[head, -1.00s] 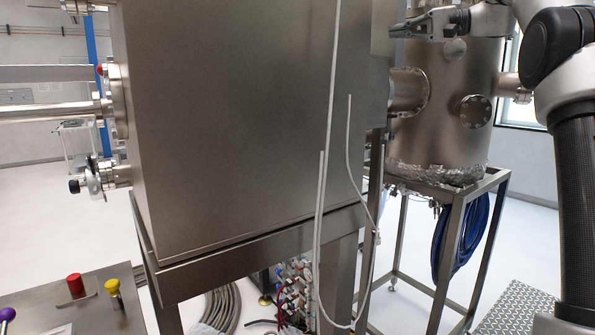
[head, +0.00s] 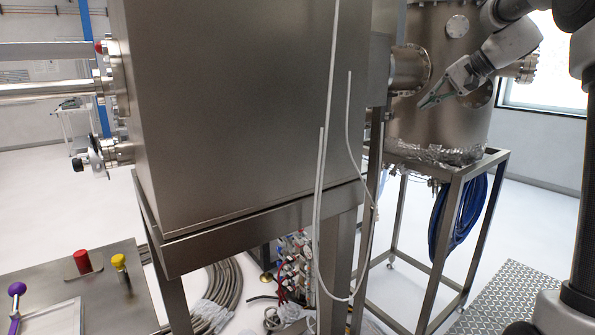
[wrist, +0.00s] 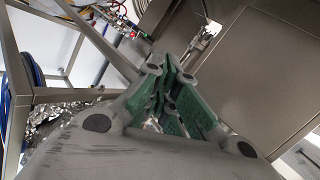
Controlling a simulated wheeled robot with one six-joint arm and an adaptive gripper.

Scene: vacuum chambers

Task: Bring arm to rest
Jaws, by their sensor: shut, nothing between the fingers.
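My gripper (head: 430,103) shows at the upper right of the head view, in front of the round steel chamber (head: 420,128). Its fingers point down and to the left, and they are shut with nothing between them. In the wrist view the green finger pads (wrist: 181,101) come together at the tips. My arm comes in from the upper right, bent at the elbow. I cannot tell the exact gap between the fingers and the chamber.
A large box chamber (head: 235,110) on a steel frame fills the middle. White cables (head: 322,200) hang on its front. A frame (head: 437,280) with a blue hose coil (head: 458,215) carries the round chamber. A panel with red (head: 82,262) and yellow (head: 119,262) knobs stands lower left.

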